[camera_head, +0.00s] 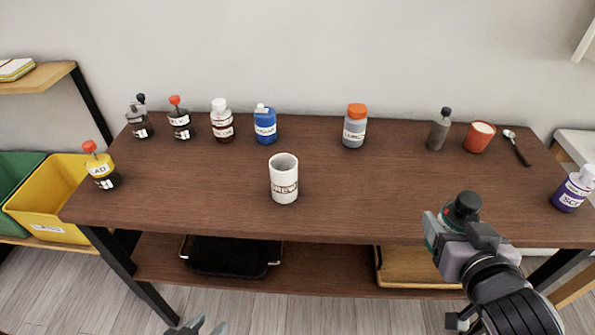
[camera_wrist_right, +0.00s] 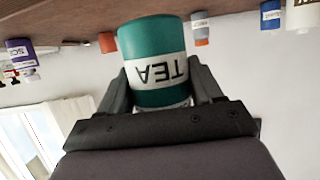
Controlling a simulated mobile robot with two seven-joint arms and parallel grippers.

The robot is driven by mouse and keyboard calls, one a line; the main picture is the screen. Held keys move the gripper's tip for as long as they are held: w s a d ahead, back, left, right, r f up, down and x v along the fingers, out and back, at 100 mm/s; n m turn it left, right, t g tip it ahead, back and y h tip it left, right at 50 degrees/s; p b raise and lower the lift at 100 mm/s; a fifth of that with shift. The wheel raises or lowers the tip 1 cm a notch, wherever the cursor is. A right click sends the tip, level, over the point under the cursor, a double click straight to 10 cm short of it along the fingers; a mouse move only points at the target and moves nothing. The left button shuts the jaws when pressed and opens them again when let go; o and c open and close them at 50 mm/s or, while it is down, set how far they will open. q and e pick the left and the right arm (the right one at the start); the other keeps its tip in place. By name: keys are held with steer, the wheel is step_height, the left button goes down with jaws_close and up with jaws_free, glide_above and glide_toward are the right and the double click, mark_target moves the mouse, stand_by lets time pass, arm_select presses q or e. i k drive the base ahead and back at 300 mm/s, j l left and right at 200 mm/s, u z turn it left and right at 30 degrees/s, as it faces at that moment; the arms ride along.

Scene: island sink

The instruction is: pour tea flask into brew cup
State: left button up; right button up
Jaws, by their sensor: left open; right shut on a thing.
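The white brew cup (camera_head: 284,180) stands upright near the front middle of the dark wooden table, with its lettering facing me. My right gripper (camera_head: 450,232) is shut on the tea flask (camera_head: 431,229), in front of the table's right part and well to the right of the cup. In the right wrist view the tea flask (camera_wrist_right: 150,45) is green with a white TEA label, between the two fingers (camera_wrist_right: 160,85). The label appears upside down there. My left gripper (camera_head: 193,328) is open and empty at the bottom edge of the head view, in front of the table; only its tips show.
A row of bottles lines the table's back, including a blue one (camera_head: 265,125) and an orange-capped grey one (camera_head: 354,127). A red cup (camera_head: 479,137), a spoon (camera_head: 517,147) and a purple bottle (camera_head: 573,189) are at the right. The tabletop between cup and flask is clear.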

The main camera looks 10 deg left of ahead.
mark_target(284, 166)
steer(key=k+u, duration=0.15)
steer(key=k, duration=0.3)
steer(key=u, duration=0.85)
steer(key=l+u, duration=0.2)
steer(key=l, duration=0.4)
steer(key=k+l, duration=0.15)
steer(key=l, duration=0.15)
steer(key=i, duration=0.45)
